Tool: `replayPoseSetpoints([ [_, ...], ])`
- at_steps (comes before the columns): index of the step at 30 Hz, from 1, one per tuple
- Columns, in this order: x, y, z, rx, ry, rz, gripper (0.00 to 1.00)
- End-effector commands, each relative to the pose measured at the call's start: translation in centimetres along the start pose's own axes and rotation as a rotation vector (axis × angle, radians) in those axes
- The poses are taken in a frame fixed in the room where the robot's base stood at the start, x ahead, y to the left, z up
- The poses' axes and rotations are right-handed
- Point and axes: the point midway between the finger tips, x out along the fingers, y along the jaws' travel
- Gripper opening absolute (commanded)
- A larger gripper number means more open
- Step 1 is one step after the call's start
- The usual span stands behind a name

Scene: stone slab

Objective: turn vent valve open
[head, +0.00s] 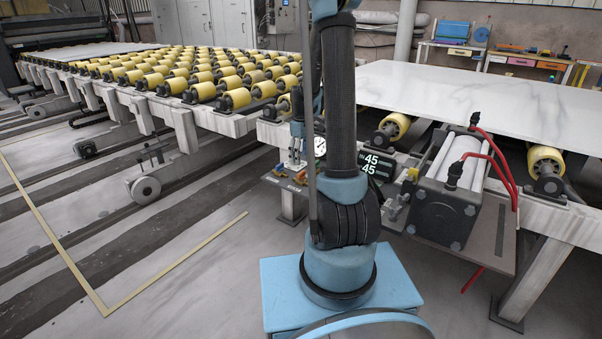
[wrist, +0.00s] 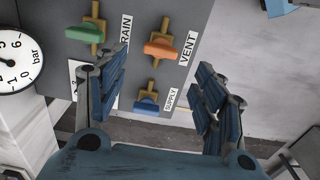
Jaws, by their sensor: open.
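The vent valve (wrist: 160,48) has an orange handle on a brass body, beside a VENT label on a grey panel in the wrist view. The handle lies roughly crosswise in the picture, slightly tilted. My gripper (wrist: 165,92) is open and empty, with one finger on each side of the lower middle. The orange handle shows beyond the gap between the fingers, apart from both. A green handle (wrist: 84,32) sits to its left near the partly hidden DRAIN label. A blue handle (wrist: 149,105) sits below by the SUPPLY label. In the head view my arm hides much of the valve area.
A pressure gauge (wrist: 14,62) is left of the panel. In the head view, a roller conveyor (head: 190,85) runs to the back left, and a pale stone slab (head: 470,95) lies at right. A cylinder (head: 455,185) with red hoses stands below it. Open floor lies left.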

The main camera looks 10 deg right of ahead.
Motion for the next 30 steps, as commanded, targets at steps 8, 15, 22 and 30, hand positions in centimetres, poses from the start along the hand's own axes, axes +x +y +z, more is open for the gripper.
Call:
replayPoseSetpoints([
  [8,4.0,0.0,0.0,0.0,0.0,0.0,0.63],
  [15,6.6,0.0,0.0,0.0,0.0,0.0,0.63],
  [22,7.7,0.0,0.0,0.0,0.0,0.0,0.63],
  [30,7.8,0.0,0.0,0.0,0.0,0.0,0.63],
])
